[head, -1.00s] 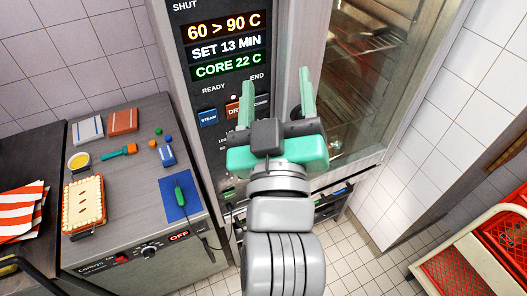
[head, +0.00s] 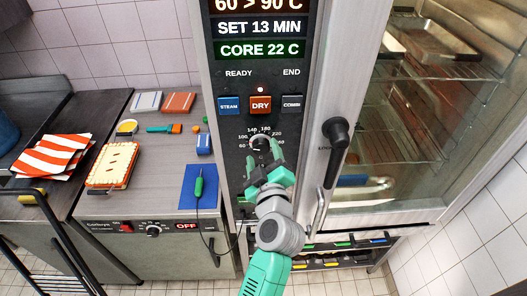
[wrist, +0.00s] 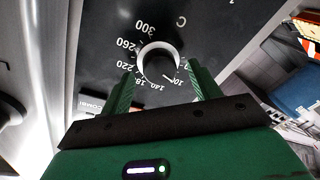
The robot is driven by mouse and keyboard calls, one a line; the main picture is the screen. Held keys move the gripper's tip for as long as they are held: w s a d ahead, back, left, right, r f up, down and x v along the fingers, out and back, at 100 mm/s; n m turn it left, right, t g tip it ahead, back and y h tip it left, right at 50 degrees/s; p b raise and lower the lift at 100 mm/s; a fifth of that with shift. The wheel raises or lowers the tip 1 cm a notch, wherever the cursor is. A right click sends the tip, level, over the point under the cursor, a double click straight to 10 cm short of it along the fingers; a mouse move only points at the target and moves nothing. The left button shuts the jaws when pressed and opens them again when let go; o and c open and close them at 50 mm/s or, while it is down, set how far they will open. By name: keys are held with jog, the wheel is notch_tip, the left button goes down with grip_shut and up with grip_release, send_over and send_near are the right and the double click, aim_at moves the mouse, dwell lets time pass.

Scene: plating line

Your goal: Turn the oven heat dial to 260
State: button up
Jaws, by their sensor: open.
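The oven heat dial (head: 260,142) is a round black knob with a pale ring, low on the dark oven panel (head: 234,128), below the buttons. In the wrist view the dial (wrist: 160,64) appears upside down, with 300, 260 and 220 on its left and lower figures below. Its exact setting is hard to read. The display (head: 259,28) reads 60 > 90 C, cut at the top, SET 13 MIN and CORE 22 C. My gripper (head: 263,162) is open and empty, just below the dial. In the wrist view its green fingers (wrist: 162,78) reach either side of the dial's near edge.
The black door handle (head: 335,135) stands out to the right of the dial, beside the glass door. STEAM, DRY (head: 261,104) and COMBI buttons sit above. A counter (head: 150,195) at left holds a pie (head: 113,165), a blue mat (head: 198,187) and a corded probe.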

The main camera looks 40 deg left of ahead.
jog(key=shift+w+a, duration=0.35)
jog(key=c, duration=1)
jog(key=shift+f+b, duration=0.1)
jog(key=shift+b, duration=0.2)
